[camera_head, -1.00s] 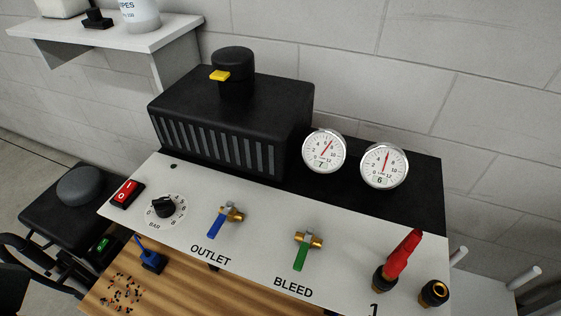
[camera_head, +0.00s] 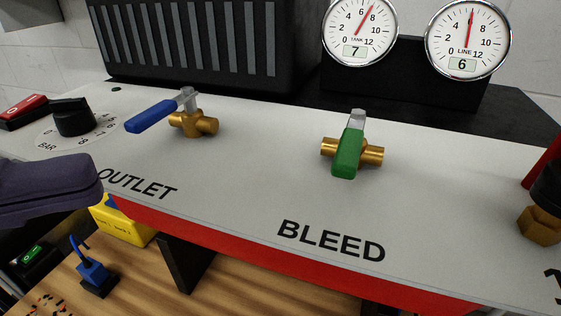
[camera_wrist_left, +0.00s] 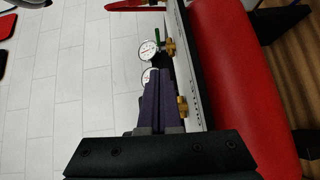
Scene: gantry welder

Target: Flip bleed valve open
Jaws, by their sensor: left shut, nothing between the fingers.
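The bleed valve has a brass body (camera_head: 373,155) and a green lever (camera_head: 347,152), above the word BLEED on the pale panel (camera_head: 250,190). The lever points towards the panel's front edge, crosswise to the body. The green lever shows small and far off in the left wrist view (camera_wrist_left: 161,38). My left gripper (camera_head: 85,185) enters at the left edge, apart from the bleed valve and left of the OUTLET lettering. In the wrist view its purple-grey fingers (camera_wrist_left: 160,100) are together and empty. My right gripper is out of view.
A black dial (camera_head: 73,117) and red switch (camera_head: 22,112) sit at the left. Gauges (camera_head: 359,28) (camera_head: 467,38) stand behind. A brass fitting (camera_head: 540,225) is at the right.

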